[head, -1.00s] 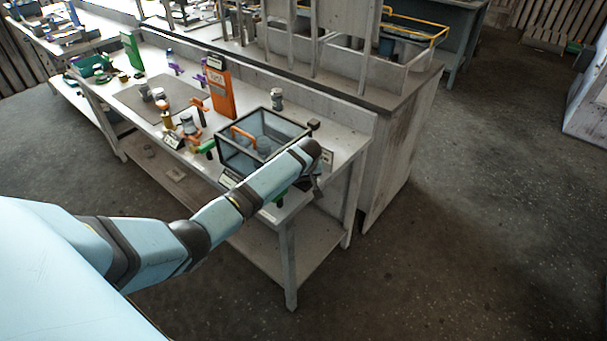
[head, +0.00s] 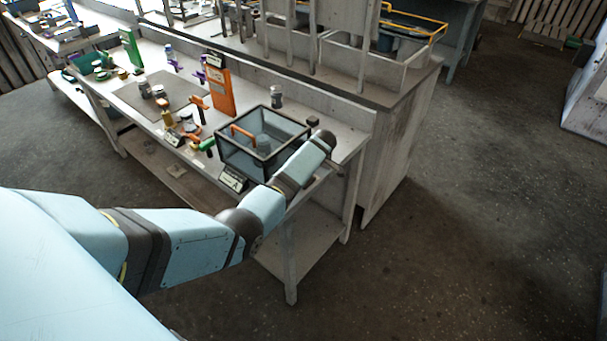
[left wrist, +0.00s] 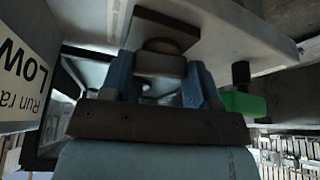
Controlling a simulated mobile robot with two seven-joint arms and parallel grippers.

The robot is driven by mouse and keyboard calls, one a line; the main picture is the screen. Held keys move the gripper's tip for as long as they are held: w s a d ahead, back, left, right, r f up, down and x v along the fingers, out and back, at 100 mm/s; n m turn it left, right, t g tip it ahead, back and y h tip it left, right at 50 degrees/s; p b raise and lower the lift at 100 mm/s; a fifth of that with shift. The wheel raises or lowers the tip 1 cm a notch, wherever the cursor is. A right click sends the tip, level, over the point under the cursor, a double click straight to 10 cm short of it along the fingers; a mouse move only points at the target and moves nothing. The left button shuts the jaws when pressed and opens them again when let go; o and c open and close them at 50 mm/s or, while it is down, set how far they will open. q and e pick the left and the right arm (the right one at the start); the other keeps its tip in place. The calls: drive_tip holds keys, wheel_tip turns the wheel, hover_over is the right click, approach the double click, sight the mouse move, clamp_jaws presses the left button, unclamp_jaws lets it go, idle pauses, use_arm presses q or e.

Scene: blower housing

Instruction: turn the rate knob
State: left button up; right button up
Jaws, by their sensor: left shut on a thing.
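In the left wrist view, the rate knob (left wrist: 161,64) is a dark, rounded block in front of a dark plate. The two blue fingers of my left gripper (left wrist: 161,82) stand on either side of it, shut on it. A white label (left wrist: 25,75) at the left, seen tilted, reads "Run ra…" and "LOW". In the head view, my left arm's wrist end is at the right end of the bench, beside the clear, black-framed box (head: 236,158). There my arm hides the gripper's fingers and the knob. My right gripper is in neither view.
A green handle (left wrist: 242,104) with a black end is close right of my fingers. The bench (head: 350,143) also holds an orange stand (head: 221,92), a grey jar (head: 277,97) and several small parts. Open floor lies to the right.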

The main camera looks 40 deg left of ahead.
use_arm(q)
drive_tip(key=n+g+b, duration=0.1)
drive_tip(key=n, duration=0.2)
drive_tip(key=shift+f+b, duration=0.1)
drive_tip(key=shift+b, duration=0.2)
drive_tip(key=shift+w+n+g+h+b, duration=0.1)
drive_tip(key=shift+n+g+h+b, duration=0.5)
drive_tip(key=shift+n, duration=1.1)
drive_tip(key=shift+a, duration=0.1)
drive_tip(key=o, duration=0.9)
drive_tip(key=shift+r, duration=0.25)
drive_tip(key=b+v, duration=0.1)
drive_tip(key=v, duration=1.2)
drive_tip(key=shift+w+d+r, duration=0.15)
drive_tip(key=shift+d+r, duration=0.1)
